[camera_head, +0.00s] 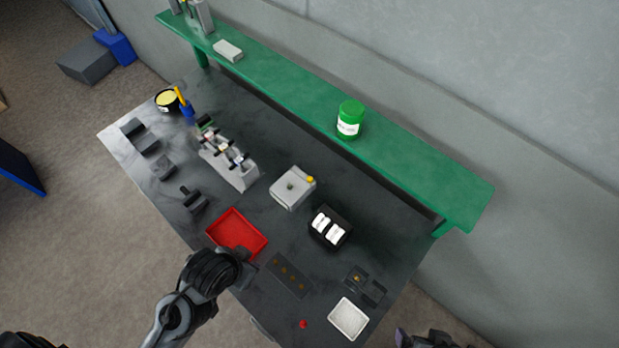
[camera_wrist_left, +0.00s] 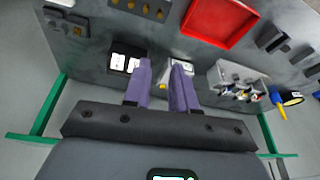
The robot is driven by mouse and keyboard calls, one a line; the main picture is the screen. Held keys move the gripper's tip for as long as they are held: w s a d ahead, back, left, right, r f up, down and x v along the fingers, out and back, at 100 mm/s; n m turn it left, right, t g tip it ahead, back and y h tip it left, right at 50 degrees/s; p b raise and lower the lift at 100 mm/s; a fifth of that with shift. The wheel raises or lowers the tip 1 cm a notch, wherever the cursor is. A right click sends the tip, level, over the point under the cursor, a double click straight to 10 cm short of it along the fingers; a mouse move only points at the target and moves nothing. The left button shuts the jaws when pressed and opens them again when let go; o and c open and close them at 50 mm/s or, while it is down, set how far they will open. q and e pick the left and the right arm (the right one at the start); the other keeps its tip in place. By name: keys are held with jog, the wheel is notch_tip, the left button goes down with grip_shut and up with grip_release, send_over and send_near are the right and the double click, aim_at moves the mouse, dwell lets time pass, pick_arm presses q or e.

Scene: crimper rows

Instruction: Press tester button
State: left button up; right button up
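A light grey box (camera_head: 290,189), apparently the tester, sits mid-table with a yellow button (camera_head: 310,179) on its right back corner. In the left wrist view the grey box (camera_wrist_left: 184,76) is partly hidden behind my fingers, with the yellow button (camera_wrist_left: 162,86) visible in the gap. My left gripper (camera_wrist_left: 162,64) shows purple fingers apart with nothing between them. In the head view my left arm reaches over the table's front edge near the red tray; its fingertips are hard to make out there. My right gripper (camera_head: 425,339) shows only partly at the bottom edge.
A red tray (camera_head: 225,248) and a black holder with white pieces (camera_head: 345,216) stand near the grey box. A grey rack (camera_head: 240,178) with tools is to its left. A green shelf (camera_head: 290,91) runs along the back. A white tray (camera_head: 349,334) is front right.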

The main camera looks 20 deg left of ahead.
pick_arm(q)
grip_shut()
dwell(1.4)
